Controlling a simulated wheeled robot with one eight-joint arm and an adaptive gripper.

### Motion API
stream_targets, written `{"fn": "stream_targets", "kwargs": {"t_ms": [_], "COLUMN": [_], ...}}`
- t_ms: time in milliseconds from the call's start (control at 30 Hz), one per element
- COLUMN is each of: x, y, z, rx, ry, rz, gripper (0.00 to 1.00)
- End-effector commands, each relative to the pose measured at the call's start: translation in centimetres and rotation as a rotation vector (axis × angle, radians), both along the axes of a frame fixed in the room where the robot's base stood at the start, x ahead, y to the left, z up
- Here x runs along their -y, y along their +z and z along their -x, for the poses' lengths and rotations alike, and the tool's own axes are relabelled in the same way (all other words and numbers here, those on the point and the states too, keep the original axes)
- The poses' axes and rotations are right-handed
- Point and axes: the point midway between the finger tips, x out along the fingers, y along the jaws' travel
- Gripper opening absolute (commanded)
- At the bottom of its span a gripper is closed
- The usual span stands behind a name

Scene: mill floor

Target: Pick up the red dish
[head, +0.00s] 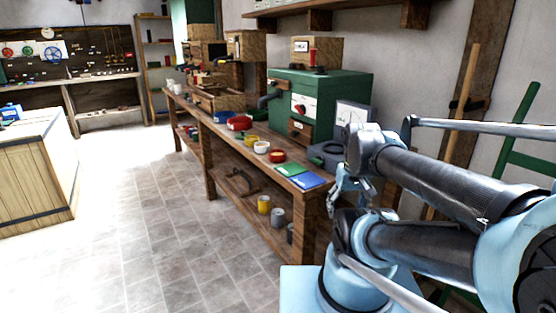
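A small round red dish (277,156) sits on the wooden workbench (222,142), near its close end. A white dish stands just left of it, and blue and green flat items lie in front of it. A larger red object (239,123) sits farther back along the bench. My gripper (345,197) hangs beside the near right end of the bench, to the right of the red dish and apart from it. Its fingers are small and partly against my arm, so I cannot tell their opening.
A green machine (318,97) and a grey scale-like device (352,115) stand at the back of the bench. Cups sit on its lower shelf. A wooden crate (38,170) stands at left. The tiled floor (150,220) between is clear.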

Motion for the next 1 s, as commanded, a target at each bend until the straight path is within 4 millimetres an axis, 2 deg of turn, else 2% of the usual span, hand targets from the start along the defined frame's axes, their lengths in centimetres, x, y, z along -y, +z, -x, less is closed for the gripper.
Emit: {"fn": "stream_targets", "kwargs": {"t_ms": [167, 300, 500, 800, 1000], "x": [-1.6, -3.0, -5.3, -9.9, -13.8], "y": [4.1, 7.9, 12.5, 17.8, 20.3], "z": [-3.2, -6.5, -11.5, -19.5, -24.9], "rx": [-0.017, -0.033, -0.051, -0.066, -0.068], "ry": [0.178, 0.368, 0.641, 1.05, 1.325], "rz": [0.014, 0.027, 0.043, 0.058, 0.062], "gripper": [0.79, 0.79, 0.79, 0.79, 0.79]}}
